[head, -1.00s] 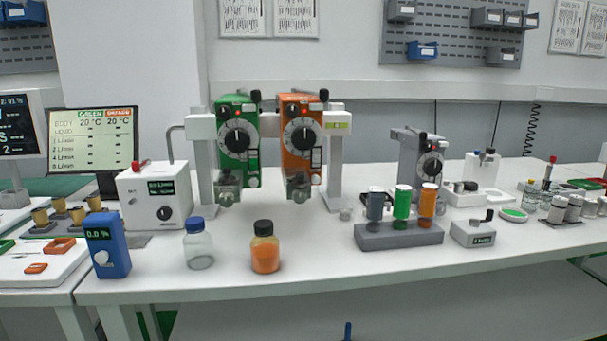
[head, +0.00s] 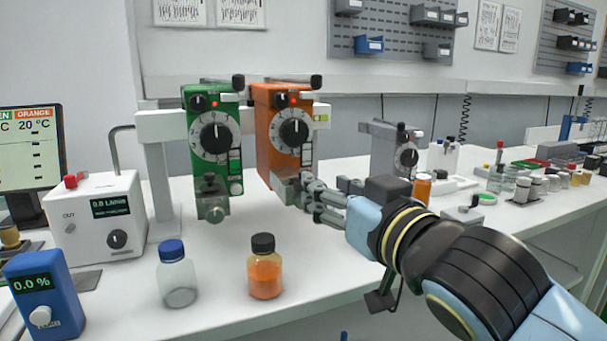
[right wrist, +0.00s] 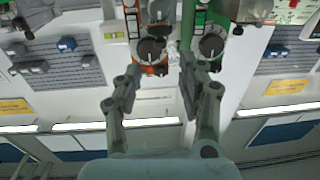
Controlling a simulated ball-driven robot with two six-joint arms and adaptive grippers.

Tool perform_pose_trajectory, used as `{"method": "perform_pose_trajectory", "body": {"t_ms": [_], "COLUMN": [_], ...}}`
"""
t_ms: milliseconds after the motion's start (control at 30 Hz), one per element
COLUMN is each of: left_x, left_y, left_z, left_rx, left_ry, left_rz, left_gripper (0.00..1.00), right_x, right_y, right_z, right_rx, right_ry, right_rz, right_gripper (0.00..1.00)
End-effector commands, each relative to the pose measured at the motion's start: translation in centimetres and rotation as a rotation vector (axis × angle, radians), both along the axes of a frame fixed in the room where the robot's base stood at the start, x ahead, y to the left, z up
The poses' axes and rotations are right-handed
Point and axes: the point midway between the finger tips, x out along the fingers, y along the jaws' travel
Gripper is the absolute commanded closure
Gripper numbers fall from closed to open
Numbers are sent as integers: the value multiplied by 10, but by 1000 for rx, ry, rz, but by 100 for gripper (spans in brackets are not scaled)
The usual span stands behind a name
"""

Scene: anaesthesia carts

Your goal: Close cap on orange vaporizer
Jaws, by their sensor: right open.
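The orange vaporizer (head: 268,135) hangs upright on the rail beside the green vaporizer (head: 205,145). Its grey filler block (head: 285,190) is at its lower front, partly hidden by my right gripper (head: 313,190); I cannot tell whether the cap there is open or closed. My right gripper comes in from the right, its fingertips at or very near the filler block; contact is unclear. In the right wrist view, seen upside down, the open fingers (right wrist: 159,68) stand either side of the orange vaporizer's dial (right wrist: 150,50), with nothing visibly held. My left gripper is out of view.
A clear bottle with a blue cap (head: 177,280) and a bottle of orange liquid (head: 265,272) stand on the white table in front. A white box (head: 100,215) and a blue meter (head: 45,295) stand at left. My right arm hides part of the right side.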

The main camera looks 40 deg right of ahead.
Motion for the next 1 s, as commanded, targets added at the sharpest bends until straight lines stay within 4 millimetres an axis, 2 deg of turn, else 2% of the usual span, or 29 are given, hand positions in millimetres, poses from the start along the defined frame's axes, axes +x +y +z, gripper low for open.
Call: {"method": "perform_pose_trajectory", "body": {"t_ms": [200,400,533,800,1000], "left_x": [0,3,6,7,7], "left_y": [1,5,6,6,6], "left_z": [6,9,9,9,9], "left_rx": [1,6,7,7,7], "left_ry": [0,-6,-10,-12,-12], "left_rz": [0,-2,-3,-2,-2], "left_gripper": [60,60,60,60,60], "right_x": [46,73,81,82,81], "right_y": [-7,-12,-13,-13,-13], "right_z": [2,1,0,0,0], "right_rx": [-2,-1,-1,-1,-1], "right_ry": [-3,-1,1,1,1], "right_rz": [1,1,2,2,2], "right_gripper": [60,60,60,60,86]}}
